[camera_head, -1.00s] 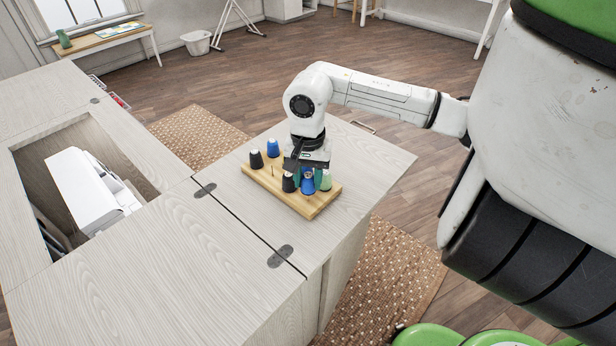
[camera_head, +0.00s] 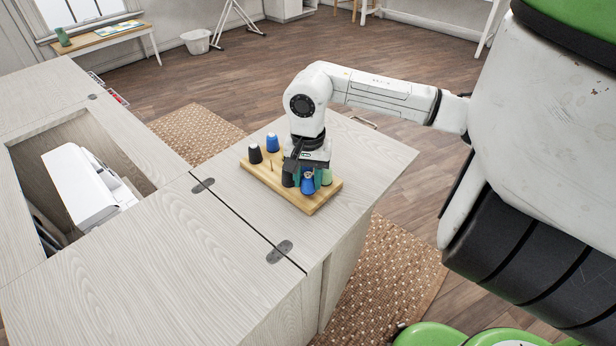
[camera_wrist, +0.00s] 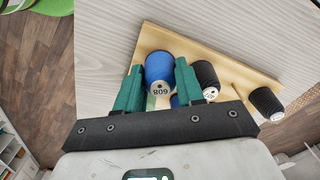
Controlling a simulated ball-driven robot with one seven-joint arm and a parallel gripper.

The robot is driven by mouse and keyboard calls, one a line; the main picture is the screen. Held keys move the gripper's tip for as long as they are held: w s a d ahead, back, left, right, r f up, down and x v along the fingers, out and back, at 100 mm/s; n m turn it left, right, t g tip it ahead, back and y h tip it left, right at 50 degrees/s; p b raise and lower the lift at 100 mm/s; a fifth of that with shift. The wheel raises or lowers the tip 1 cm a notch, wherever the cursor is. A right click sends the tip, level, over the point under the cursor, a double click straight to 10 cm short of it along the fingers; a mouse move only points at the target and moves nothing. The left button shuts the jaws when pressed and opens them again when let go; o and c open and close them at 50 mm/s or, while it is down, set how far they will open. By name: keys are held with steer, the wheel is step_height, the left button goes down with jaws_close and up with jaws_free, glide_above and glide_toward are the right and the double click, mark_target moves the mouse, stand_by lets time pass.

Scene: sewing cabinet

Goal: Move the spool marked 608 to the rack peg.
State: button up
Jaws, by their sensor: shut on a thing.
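A blue spool (camera_wrist: 160,70) with a round white label shows in the wrist view; the label reads 608, upside down. My gripper (camera_wrist: 158,88) is shut on it, a green finger on either side. In the head view, the blue spool (camera_head: 308,183) is at the right front of the wooden rack (camera_head: 317,205), under my gripper (camera_head: 306,177). Its base is hidden in the wrist view, and I cannot tell whether it is still seated. A bare thin rack peg (camera_head: 272,167) stands left of a black spool; it also shows in the wrist view (camera_wrist: 240,90).
A black spool (camera_head: 287,178) stands close left of the held spool, and a green spool (camera_head: 326,177) close behind right. Another black spool (camera_head: 255,154) and another blue spool (camera_head: 272,142) are at the rack's left end. The cabinet top (camera_head: 215,225) in front is clear.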

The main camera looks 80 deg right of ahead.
steer(key=o, duration=1.1)
step_height(320, 180, up, 11)
steer(key=shift+f, duration=0.1)
stand_by(0.6)
